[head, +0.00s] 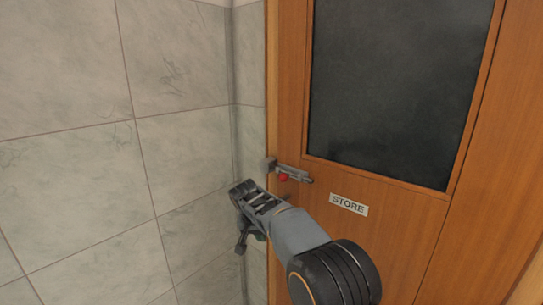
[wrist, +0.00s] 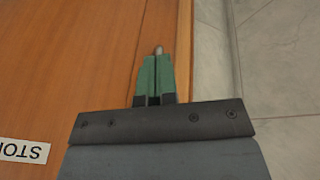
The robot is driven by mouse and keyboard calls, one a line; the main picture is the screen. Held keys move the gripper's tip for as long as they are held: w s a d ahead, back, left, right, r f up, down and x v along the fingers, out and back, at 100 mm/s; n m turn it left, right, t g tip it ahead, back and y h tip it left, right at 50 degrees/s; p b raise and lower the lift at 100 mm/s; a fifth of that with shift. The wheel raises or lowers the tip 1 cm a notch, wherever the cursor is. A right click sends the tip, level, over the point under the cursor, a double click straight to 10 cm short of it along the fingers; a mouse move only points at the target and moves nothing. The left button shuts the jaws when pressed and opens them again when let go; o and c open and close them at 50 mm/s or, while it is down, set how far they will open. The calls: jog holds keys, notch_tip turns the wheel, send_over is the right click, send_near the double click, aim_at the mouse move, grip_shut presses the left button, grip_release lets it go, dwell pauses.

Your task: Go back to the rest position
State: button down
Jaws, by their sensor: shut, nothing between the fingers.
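My gripper (head: 260,237) is in front of the left edge of the brown wooden door, below a grey bolt (head: 297,174) with a red knob (head: 284,178). My arm hides most of the gripper in the head view; only a little green of the fingers shows. In the wrist view my gripper (wrist: 156,60) has its two green fingers shut together, with nothing held. A small grey rounded piece (wrist: 158,49) shows just past the fingertips; I cannot tell what it is or whether they touch it.
The door (head: 400,235) has a dark glass pane (head: 400,90) and a STORE sign (head: 349,205), upside down in the wrist view (wrist: 22,150). A grey tiled wall (head: 80,110) meets the door frame at the left, close beside my gripper.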

jog(key=s+d+r+n+y, duration=0.1)
jog(key=s+d, duration=0.9)
jog(key=s, duration=0.4)
jog(key=s+d+r+n+t+y, duration=0.1)
jog(key=s+d, duration=0.9)
jog(key=s, duration=0.4)
jog(key=shift+s, duration=0.2)
